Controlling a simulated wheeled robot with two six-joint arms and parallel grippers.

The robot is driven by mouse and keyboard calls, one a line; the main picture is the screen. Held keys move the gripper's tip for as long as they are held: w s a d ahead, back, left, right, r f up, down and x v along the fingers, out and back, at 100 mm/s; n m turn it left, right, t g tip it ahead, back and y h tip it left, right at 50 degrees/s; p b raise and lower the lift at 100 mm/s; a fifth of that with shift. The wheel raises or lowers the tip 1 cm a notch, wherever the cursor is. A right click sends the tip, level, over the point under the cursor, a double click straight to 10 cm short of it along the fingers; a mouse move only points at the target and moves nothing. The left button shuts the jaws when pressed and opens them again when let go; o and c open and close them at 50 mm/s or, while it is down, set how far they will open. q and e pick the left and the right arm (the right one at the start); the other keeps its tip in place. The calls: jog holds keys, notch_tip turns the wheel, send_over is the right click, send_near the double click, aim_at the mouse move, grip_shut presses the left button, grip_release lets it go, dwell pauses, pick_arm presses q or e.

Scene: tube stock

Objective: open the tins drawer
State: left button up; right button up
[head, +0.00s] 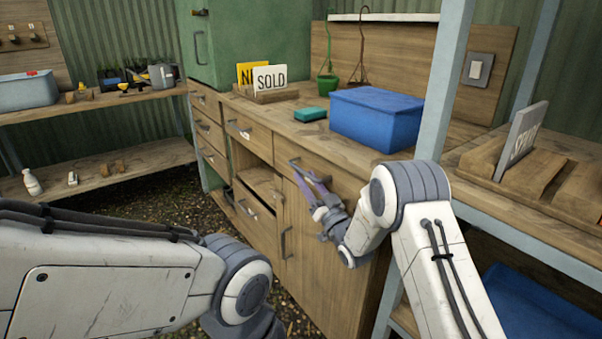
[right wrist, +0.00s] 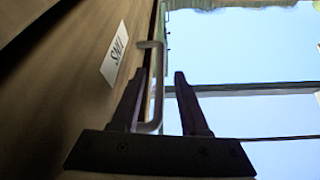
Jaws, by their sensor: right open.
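The tins drawer (head: 341,184) is the wooden drawer under the bench top, left of my right arm, and its front looks flush with the bench. Its white label (right wrist: 114,55) reads TINS in the right wrist view. Its metal bar handle (right wrist: 158,88) passes between the fingers of my right gripper (right wrist: 158,88). The fingers are apart, one on each side of the bar, not closed on it. In the head view my right gripper (head: 306,183) is at the drawer front and partly covers it. My left arm comes in at lower left; its gripper is out of sight.
A blue bin (head: 375,118), a teal block (head: 310,114) and a SOLD sign (head: 270,80) stand on the bench. A lower drawer (head: 258,210) with an open top sits left of the cupboard door (head: 310,258). A grey-blue post (head: 440,80) rises beside my right arm.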

aim_at(301, 169)
jog(key=shift+x, duration=1.75)
grip_shut()
